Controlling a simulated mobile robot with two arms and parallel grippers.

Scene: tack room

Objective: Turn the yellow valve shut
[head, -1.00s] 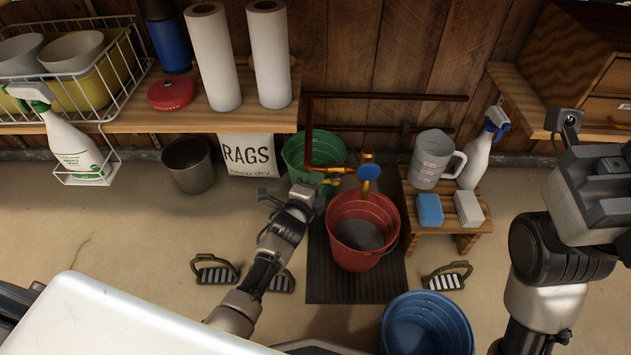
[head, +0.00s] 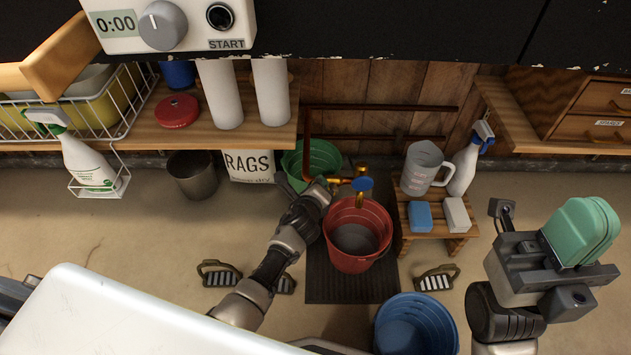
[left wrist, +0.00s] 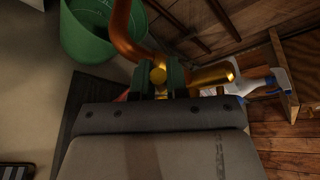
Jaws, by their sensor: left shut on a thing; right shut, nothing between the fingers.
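The yellow valve (left wrist: 158,76) sits on the brass and copper pipework, between the two dark green fingers of my left gripper (left wrist: 160,80) in the left wrist view. The fingers are shut on it and hide most of it. In the head view my left gripper (head: 328,185) reaches the pipe above the red bucket, and the valve there is too small and covered to read. A blue round valve handle (head: 362,184) is just right of it on the same brass pipe. My right gripper (head: 582,232), with green fingers, is shut and empty at the right, away from the pipes.
A red bucket (head: 345,262) stands below the blue handle on a dark mat (head: 322,290). A green bucket (head: 322,158) is behind. A stool (head: 428,226) with a jug (head: 420,168) and sponges is to the right. A blue bucket (head: 455,318) stands in front.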

